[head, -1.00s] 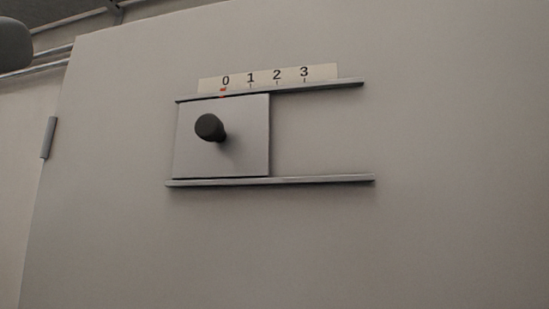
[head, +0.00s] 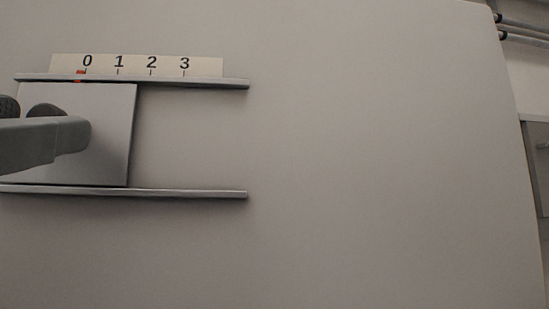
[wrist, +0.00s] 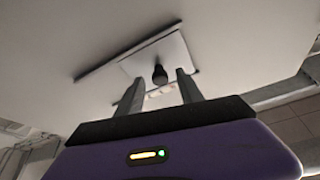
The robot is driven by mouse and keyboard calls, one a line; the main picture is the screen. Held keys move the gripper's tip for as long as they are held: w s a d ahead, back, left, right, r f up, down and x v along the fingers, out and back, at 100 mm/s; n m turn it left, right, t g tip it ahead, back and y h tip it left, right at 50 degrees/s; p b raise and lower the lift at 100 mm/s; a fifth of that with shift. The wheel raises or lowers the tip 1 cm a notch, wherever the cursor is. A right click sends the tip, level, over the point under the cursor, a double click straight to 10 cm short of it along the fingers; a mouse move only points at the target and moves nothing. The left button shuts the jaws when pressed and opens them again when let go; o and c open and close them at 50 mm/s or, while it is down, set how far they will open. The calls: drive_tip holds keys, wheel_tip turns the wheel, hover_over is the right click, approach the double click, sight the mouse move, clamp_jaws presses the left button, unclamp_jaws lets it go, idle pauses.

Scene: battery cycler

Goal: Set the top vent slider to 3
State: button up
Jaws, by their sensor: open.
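The vent slider is a light square plate (head: 112,155) between two horizontal rails, at the left of the head view. Its red mark (head: 79,73) is at 0, just left of the tick. The scale strip (head: 208,67) above reads 0 to 3. The slider's dark round knob (head: 43,110) is partly hidden behind a grey finger of my gripper. In the wrist view, my gripper (wrist: 159,77) is open, with its two fingers on either side of the knob (wrist: 159,72). I cannot tell whether either finger touches it.
The upper rail (head: 200,82) and lower rail (head: 190,194) run right past the plate, and the track between them is empty there. The broad pale panel (head: 380,150) is bare to the right. Pipes (head: 525,28) show beyond its right edge.

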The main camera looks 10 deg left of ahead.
drive_tip(key=shift+w+a+r, duration=0.1)
drive_tip(key=shift+w+r, duration=0.1)
drive_tip(key=shift+w, duration=0.4)
clamp_jaws()
idle(1.1)
